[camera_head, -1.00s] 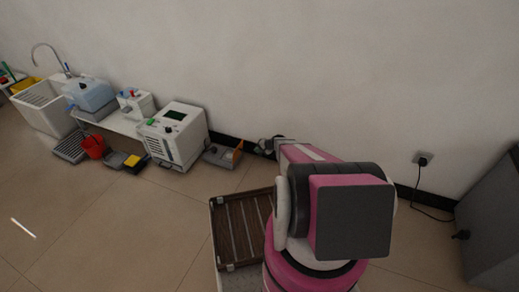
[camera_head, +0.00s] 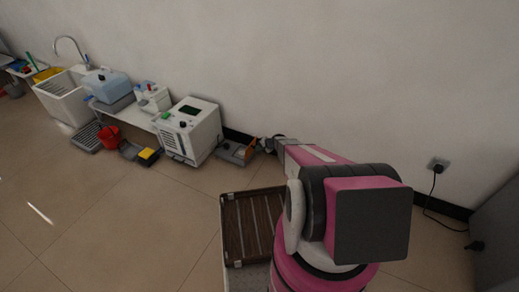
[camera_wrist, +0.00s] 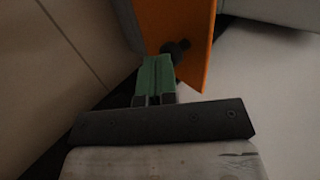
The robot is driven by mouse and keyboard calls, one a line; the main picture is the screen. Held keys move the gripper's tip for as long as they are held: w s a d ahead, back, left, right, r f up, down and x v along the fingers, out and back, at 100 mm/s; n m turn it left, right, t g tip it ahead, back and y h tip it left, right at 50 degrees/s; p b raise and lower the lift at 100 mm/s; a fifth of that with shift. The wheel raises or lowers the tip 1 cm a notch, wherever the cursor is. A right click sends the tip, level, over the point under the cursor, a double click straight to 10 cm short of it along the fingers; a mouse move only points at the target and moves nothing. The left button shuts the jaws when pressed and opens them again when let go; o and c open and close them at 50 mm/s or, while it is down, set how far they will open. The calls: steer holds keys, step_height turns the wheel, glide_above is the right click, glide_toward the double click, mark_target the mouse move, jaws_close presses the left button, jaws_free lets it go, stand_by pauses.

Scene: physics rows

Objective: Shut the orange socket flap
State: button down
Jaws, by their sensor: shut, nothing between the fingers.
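The orange flap (camera_wrist: 196,22) fills the top middle of the wrist view as a flat panel. A dark knob (camera_wrist: 180,47) shows against it, close by the fingertips. In the head view the grey socket unit with its orange part (camera_head: 238,151) sits low by the wall, right of the white machine. My gripper (camera_wrist: 157,60) is shut and empty. Its green fingertips are right at the flap's lower edge in the picture; I cannot tell whether they touch. In the head view my gripper (camera_head: 266,145) is just right of the unit, partly hidden by my arm.
A white machine (camera_head: 190,130) stands left of the unit. Beyond it are a low white bench (camera_head: 128,117), a red bucket (camera_head: 108,135) and a sink (camera_head: 62,98). A wall socket with a plug (camera_head: 437,167) and a grey cabinet (camera_head: 497,240) are at the right. The floor in front is open.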

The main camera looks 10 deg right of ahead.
steer(key=w+a+g+h, duration=0.3)
steer(key=a+h, duration=0.1)
steer(key=w+a+f+g+h, duration=0.1)
steer(key=w+a+g+h, duration=0.2)
steer(key=a+h, duration=0.1)
steer(key=w+a+g+h, duration=0.3)
steer(key=a+h, duration=0.1)
steer(key=a, duration=0.1)
steer(key=shift+w+f, duration=0.2)
steer(key=shift+w, duration=0.15)
steer(key=shift+w+a+f, duration=0.25)
steer(key=shift+a+f, duration=0.15)
steer(key=shift+f, duration=0.15)
steer(key=shift+w+a+f, duration=0.25)
steer(key=shift+a+f, duration=0.15)
steer(key=shift+f, duration=0.15)
steer(key=shift+w+a+f, duration=0.2)
steer(key=shift+a+f, duration=0.1)
steer(key=shift+f, duration=0.3)
steer(key=shift+r, duration=0.1)
